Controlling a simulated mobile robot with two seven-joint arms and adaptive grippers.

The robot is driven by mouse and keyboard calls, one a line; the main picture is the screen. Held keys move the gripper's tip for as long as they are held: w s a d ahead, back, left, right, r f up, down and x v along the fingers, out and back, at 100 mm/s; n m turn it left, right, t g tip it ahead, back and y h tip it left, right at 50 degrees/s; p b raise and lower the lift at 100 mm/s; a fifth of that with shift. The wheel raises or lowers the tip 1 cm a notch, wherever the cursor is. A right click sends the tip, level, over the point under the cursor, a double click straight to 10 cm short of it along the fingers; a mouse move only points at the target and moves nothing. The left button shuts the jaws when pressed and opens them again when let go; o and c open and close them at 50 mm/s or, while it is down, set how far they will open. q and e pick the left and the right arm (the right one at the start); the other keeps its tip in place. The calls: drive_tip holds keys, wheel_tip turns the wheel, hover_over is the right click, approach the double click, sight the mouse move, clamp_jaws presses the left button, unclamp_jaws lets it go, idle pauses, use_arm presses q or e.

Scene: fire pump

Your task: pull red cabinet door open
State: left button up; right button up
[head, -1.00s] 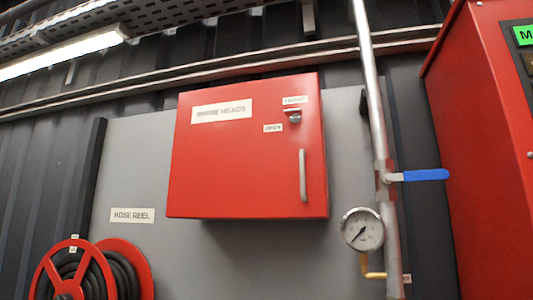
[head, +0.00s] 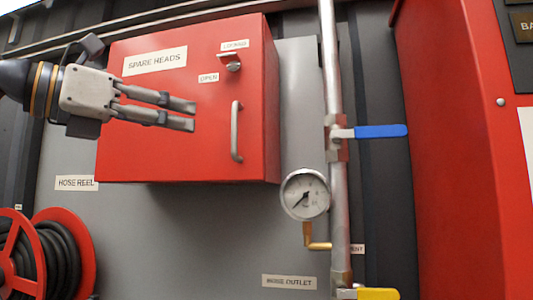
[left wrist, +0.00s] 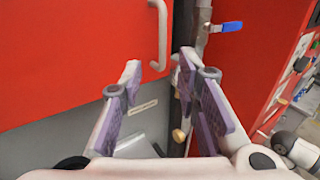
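The red cabinet (head: 150,150) hangs on the grey wall panel, and its red door looks shut. The door has a vertical silver handle (head: 236,131) near its right side and a small metal latch (head: 231,64) above that. My left gripper (head: 194,116) is in front of the door, left of the handle, with its fingers pointing right. In the left wrist view the gripper (left wrist: 158,68) is open, with nothing between its fingers. The handle (left wrist: 161,36) is beyond the fingertips there, apart from them. My right gripper is not in the head view.
Right of the cabinet runs a vertical pipe (head: 338,210) with a blue valve lever (head: 382,131) and a pressure gauge (head: 305,194). A hose reel (head: 45,255) is at lower left. A large red cabinet (head: 455,150) stands at the right.

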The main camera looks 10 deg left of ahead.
sight(227, 124)
use_arm(q)
drive_tip(key=x, duration=0.6)
drive_tip(key=r+x, duration=0.1)
drive_tip(key=x, duration=0.3)
drive_tip(key=shift+d, duration=0.15)
clamp_jaws()
